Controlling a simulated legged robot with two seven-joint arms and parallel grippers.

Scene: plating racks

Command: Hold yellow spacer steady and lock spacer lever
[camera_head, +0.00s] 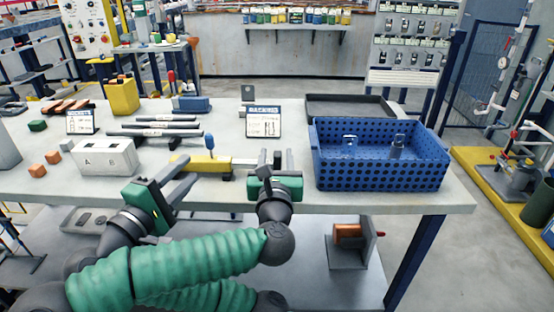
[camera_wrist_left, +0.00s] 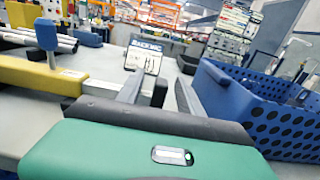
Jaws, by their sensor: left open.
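The yellow spacer (camera_head: 208,164) is a bar lying across dark supports on the bench. Its lever has a blue knob (camera_head: 211,142) and stands upright near the bar's middle. The left wrist view shows the yellow bar (camera_wrist_left: 38,76) and blue knob (camera_wrist_left: 46,34) at the left.
A blue perforated crate (camera_head: 330,177) with metal parts stands close right of my left gripper. A white box marked A and B (camera_head: 104,158), grey rods (camera_head: 155,133) and a sign stand (camera_head: 263,122) sit around the spacer. A dark tray (camera_head: 350,103) lies behind the crate.

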